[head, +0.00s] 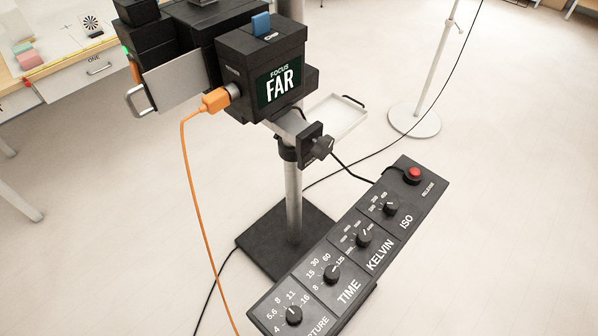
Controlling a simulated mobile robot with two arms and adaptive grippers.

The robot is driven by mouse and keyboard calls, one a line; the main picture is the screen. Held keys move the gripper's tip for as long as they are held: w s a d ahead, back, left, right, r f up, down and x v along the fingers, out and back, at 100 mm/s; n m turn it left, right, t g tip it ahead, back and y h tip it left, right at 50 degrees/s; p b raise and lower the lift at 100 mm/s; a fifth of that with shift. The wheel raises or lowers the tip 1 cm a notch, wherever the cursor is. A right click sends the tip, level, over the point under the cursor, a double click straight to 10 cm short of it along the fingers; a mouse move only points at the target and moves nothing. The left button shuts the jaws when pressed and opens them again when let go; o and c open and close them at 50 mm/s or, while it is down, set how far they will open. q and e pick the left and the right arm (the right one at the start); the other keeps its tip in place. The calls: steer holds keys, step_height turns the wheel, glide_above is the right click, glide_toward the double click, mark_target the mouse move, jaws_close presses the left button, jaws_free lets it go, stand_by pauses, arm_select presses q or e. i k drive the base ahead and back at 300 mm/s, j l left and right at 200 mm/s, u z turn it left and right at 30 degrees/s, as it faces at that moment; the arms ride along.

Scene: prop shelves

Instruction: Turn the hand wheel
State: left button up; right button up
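A dark lobed knob (321,147), which looks like the hand wheel, sits on a black clamp at the grey column (293,195). It is beneath the black camera box (262,50), whose screen reads "FOCUS FAR". The box has a blue tab (261,24) on top and an orange plug (214,100) with an orange cable in its left side. No other wheel is clearly visible. Neither of my grippers shows in the head view.
A black control panel (350,250) with several dials and a red button (413,174) slants across the lower right. A white tray (337,118) juts out by the column. A white stand base (414,120) stands behind. A bench (75,72) is upper left. Cables cross the floor.

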mark_target(323, 145)
steer(key=k+l+u, duration=0.1)
steer(key=k+l, duration=0.15)
steer(key=l, duration=0.15)
steer(key=k+l+u, duration=0.1)
steer(key=k+l, duration=0.15)
steer(key=l, duration=0.15)
steer(key=k+l+u, duration=0.1)
steer(key=k+l, duration=0.15)
steer(key=l, duration=0.15)
